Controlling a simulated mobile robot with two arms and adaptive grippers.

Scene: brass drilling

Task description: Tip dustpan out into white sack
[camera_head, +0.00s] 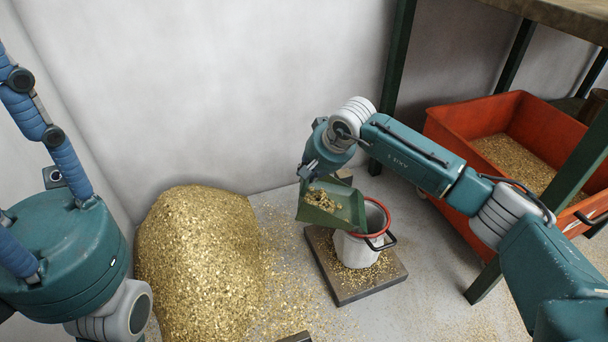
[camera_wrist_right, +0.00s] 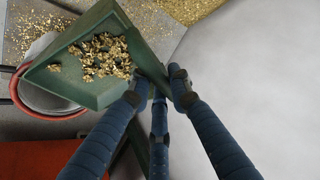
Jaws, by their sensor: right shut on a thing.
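A green dustpan (camera_head: 335,204) holds a small heap of brass chips (camera_head: 321,200), which also shows in the right wrist view (camera_wrist_right: 98,56). My right gripper (camera_head: 318,166) is shut on the dustpan, and its blue fingers close at the pan's rear corner in the wrist view (camera_wrist_right: 160,88). The white sack (camera_head: 357,250) has a red rim and stands upright and open on a dark platform. The dustpan overlaps the left part of its mouth. My left gripper (camera_head: 40,130) is at the far left, away from the sack, with its fingertips partly out of frame.
A large brass chip pile (camera_head: 200,262) lies left of the sack against the wall. The dark platform (camera_head: 350,293) has chips scattered on it. An orange bin (camera_head: 460,210) with chips stands at right under a bench (camera_head: 560,14) with green legs. Loose chips cover the floor between pile and platform.

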